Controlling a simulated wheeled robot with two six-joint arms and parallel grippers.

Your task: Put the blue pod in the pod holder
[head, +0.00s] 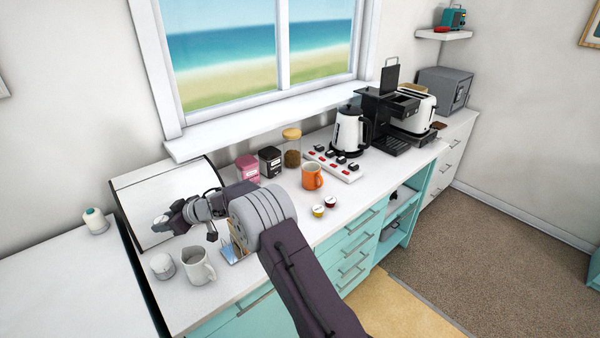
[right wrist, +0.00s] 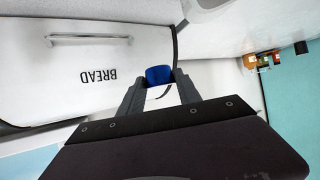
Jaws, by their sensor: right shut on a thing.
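My right gripper (head: 168,220) is shut on the blue pod (right wrist: 158,74), which sits between the two fingertips in the right wrist view. The gripper is in the air in front of the white bread box (head: 140,190). In the head view the pod's blue side cannot be made out. A white rack (head: 343,174) with several black and red pieces stands on the counter near the kettle and looks like the pod holder. It is well to the right of the gripper. My left gripper is not in view.
Two small pods (head: 318,210) and an orange mug (head: 312,177) stand before the rack. Jars (head: 270,162), a white kettle (head: 349,134) and a black coffee machine (head: 376,110) line the back. A white pitcher (head: 198,267) stands near the front left.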

